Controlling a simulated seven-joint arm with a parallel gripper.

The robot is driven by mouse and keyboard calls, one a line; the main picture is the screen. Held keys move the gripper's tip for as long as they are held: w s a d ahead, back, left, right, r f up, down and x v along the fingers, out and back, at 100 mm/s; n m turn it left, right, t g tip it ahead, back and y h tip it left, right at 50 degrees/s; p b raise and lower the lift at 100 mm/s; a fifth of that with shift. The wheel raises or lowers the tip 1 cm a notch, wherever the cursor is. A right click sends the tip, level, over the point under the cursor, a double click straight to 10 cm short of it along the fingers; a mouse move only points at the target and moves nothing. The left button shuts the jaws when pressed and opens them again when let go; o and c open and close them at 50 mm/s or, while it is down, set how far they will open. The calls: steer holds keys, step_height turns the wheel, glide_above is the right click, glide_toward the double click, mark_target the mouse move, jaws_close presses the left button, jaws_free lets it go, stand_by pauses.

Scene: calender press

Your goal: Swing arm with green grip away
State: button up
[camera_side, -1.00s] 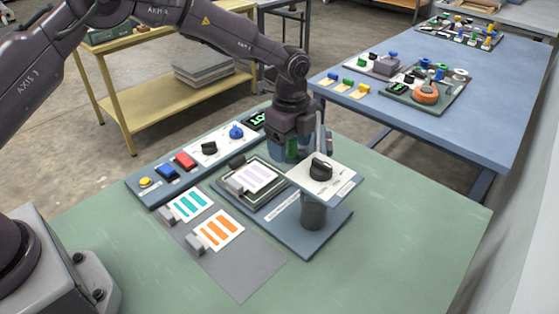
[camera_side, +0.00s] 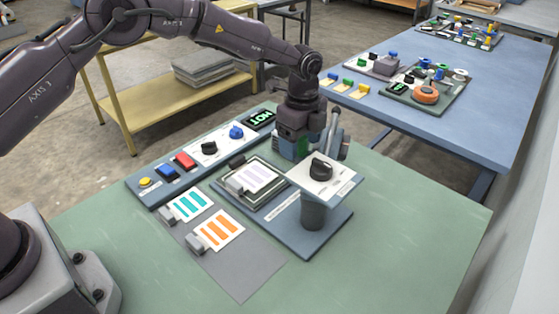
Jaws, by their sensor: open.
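The press (camera_side: 310,240) is a blue-grey base with a round post and a white head plate (camera_side: 328,178) bearing a black knob (camera_side: 321,167). A grey rod (camera_side: 334,124) with a rounded top rises behind the head. The green grip (camera_side: 303,147) shows only as a small patch, mostly hidden by my gripper and the head. My gripper (camera_side: 310,150) points down behind the head. Its fingers are open around the green patch; whether they touch it is hidden. The swing arm itself is largely hidden. A framed platen (camera_side: 222,186) with a pale striped card lies left of the post.
A control strip (camera_side: 151,193) holds yellow, blue and red buttons, a black knob, a blue knob (camera_side: 236,132) and a green-lit display reading HOT (camera_side: 260,118). Teal-striped (camera_side: 188,206) and orange-striped cards (camera_side: 217,233) lie in front. The green table is clear at front right.

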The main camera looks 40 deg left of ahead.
steer(key=shift+s, duration=0.1)
steer(key=shift+s, duration=0.2)
steer(key=shift+r, duration=3.8)
